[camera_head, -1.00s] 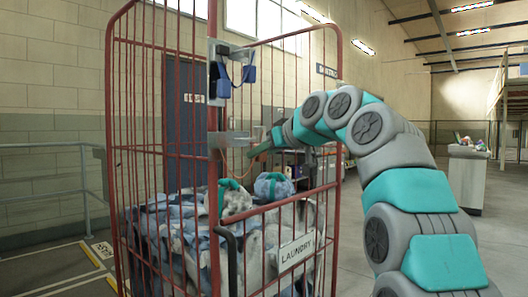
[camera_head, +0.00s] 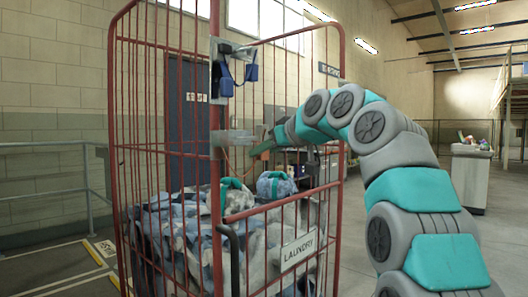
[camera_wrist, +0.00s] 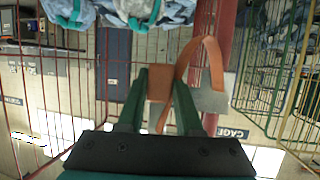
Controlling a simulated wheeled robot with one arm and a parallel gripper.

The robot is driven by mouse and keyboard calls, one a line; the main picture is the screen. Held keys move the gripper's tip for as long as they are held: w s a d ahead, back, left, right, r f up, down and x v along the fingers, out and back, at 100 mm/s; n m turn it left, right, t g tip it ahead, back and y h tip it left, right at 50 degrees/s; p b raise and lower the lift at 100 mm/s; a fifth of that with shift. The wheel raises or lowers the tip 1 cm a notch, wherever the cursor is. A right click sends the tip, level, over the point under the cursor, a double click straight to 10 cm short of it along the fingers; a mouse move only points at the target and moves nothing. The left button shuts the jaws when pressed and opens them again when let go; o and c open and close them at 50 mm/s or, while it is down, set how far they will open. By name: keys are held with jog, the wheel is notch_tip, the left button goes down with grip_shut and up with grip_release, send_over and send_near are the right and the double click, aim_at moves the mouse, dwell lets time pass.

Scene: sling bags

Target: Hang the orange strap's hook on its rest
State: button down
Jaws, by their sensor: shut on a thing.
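In the wrist view, the green fingers of my gripper (camera_wrist: 160,98) are shut on an orange block-like end piece (camera_wrist: 159,80), which I take to be the strap's hook. The orange strap (camera_wrist: 213,56) curves in a loop beside it, toward a grey metal plate (camera_wrist: 211,98) at the red post. The held piece appears apart from the plate. In the head view, my gripper (camera_head: 259,149) is just right of a grey bracket (camera_head: 232,138) on the cage's red post. The orange strap is thin there, and the hook's shape is too small to tell. Which part is the rest is unclear.
The red wire cage (camera_head: 339,100) holds blue and white laundry bags (camera_head: 190,225) and carries a LAUNDRY sign (camera_head: 298,249). A blue-and-grey latch device (camera_head: 224,72) is higher on the post. Cage bars and the post are close to my gripper.

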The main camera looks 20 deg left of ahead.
jog(key=shift+a, duration=0.1)
jog(key=a+p, duration=0.1)
jog(key=w+a+p, duration=0.1)
jog(key=a, duration=0.1)
jog(key=shift+w, duration=0.1)
dwell(0.6)
jog(key=shift+f, duration=0.1)
notch_tip(320, 180, down, 2)
jog(key=shift+b, duration=1.05)
jog(key=shift+c, duration=0.5)
grip_release()
